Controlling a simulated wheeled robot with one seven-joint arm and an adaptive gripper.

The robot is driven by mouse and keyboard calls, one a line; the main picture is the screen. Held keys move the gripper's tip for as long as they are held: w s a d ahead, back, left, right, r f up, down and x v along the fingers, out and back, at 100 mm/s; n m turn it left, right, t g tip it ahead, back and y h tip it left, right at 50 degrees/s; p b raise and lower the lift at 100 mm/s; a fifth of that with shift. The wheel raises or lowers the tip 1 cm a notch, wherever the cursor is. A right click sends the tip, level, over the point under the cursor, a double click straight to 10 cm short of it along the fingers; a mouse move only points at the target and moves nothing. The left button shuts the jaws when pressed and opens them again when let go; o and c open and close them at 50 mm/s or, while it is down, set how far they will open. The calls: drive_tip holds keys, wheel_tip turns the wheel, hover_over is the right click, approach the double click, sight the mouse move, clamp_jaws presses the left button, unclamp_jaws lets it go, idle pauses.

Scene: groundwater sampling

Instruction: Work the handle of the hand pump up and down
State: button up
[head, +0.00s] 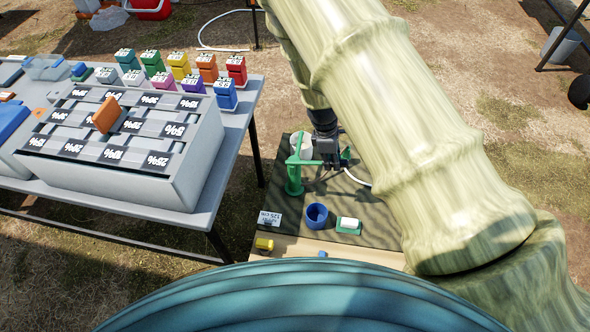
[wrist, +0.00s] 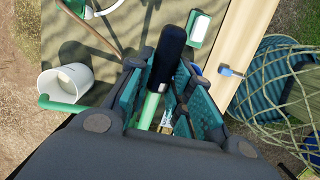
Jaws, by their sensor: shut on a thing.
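My gripper (head: 328,150) is shut on this handle, and the black grip's end sticks out beyond the fingers. A white bucket (head: 303,141) stands behind the pump; it also shows in the wrist view (wrist: 66,82) beside a green pipe end (wrist: 60,104). My arm hides part of the handle in the head view.
A table (head: 225,130) with a grey sorting box (head: 120,160) and several coloured small boxes is at the left. On the mat (head: 270,195) are a blue cup (head: 316,213), a green-and-white block (head: 348,225) and a label (head: 270,219). A thin hose (wrist: 97,27) curves nearby.

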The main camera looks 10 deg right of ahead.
drive_tip(key=shift+w+a+r+h+p, duration=0.1)
drive_tip(key=shift+a+r+h+p, duration=0.3)
drive_tip(key=shift+p, duration=0.7)
drive_tip(key=shift+w+a+r+h+p, duration=0.15)
drive_tip(key=shift+r+p, duration=0.3)
drive_tip(key=shift+p, duration=0.65)
drive_tip(key=shift+s+a+f+g+b, duration=0.1)
drive_tip(key=shift+f+g+b, duration=0.15)
drive_tip(key=shift+b, duration=0.25)
drive_tip(key=shift+a+r+h+b, duration=0.2)
drive_tip(key=shift+r+h+b, duration=0.35)
drive_tip(key=shift+r+h, duration=0.1)
drive_tip(key=shift+a+r+g+h+b, duration=0.2)
drive_tip(key=shift+a+g+h+b, duration=0.1)
drive_tip(key=shift+b, duration=0.1)
drive_tip(key=shift+w+a+r+h+b, duration=0.15)
drive_tip(key=shift+r+h+b, duration=0.1)
drive_tip(key=shift+r+h, duration=0.2)
drive_tip(key=shift+w+a+r+h+b, duration=0.1)
drive_tip(key=shift+r+h+b, duration=0.1)
drive_tip(key=shift+r+h, duration=0.25)
drive_tip(key=shift+r, duration=0.35)
drive_tip(key=shift+d, duration=0.1)
